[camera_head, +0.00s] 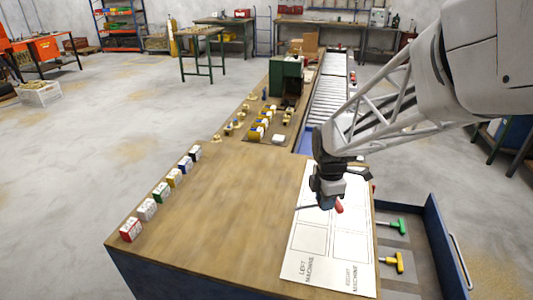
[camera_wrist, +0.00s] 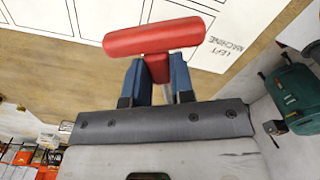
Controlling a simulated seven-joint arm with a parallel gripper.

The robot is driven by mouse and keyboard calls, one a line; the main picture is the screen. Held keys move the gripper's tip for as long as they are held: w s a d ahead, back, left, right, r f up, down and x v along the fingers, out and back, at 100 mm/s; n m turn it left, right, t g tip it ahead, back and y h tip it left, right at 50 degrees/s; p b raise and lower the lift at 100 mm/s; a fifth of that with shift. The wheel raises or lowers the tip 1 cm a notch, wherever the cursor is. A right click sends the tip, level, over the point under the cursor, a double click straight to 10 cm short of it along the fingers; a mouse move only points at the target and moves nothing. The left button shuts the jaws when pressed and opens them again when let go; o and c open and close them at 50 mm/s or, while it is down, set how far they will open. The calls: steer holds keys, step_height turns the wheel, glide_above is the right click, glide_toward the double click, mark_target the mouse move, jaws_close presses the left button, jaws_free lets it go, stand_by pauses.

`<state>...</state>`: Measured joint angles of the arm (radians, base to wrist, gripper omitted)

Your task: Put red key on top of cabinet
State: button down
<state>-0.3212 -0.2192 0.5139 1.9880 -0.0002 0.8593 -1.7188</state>
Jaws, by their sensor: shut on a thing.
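My gripper (camera_head: 328,200) is shut on the red key (camera_head: 339,207), above the white sheet on the cabinet top. In the wrist view, the red key's T-shaped handle (camera_wrist: 155,37) sticks out beyond my two blue fingers (camera_wrist: 157,72), which grip its red stem. The key's far end is hidden. The cabinet (camera_head: 225,215) has a wooden top and a dark body. A green key (camera_head: 392,224) and a yellow key (camera_head: 393,261) lie in the open drawer at its right.
The white sheet (camera_head: 302,270) has outlined boxes and reads LEFT MACHINE and RIGHT MACHINE. Several coloured boxes (camera_head: 161,192) line the top's left edge. A green machine (camera_head: 285,76) and a roller conveyor (camera_head: 328,98) stand behind. The middle of the wooden top is clear.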

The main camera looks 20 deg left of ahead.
steer(key=s+a+n, duration=0.2)
steer(key=a, duration=0.9)
steer(key=s+a+n, duration=0.2)
steer(key=a, duration=0.8)
steer(key=f, duration=0.4)
steer(key=shift+a+f, duration=0.4)
steer(key=shift+f, duration=0.35)
glide_above(231, 195)
steer(key=shift+f, duration=0.75)
steer(key=shift+f, duration=1.75)
steer(key=shift+f, duration=0.1)
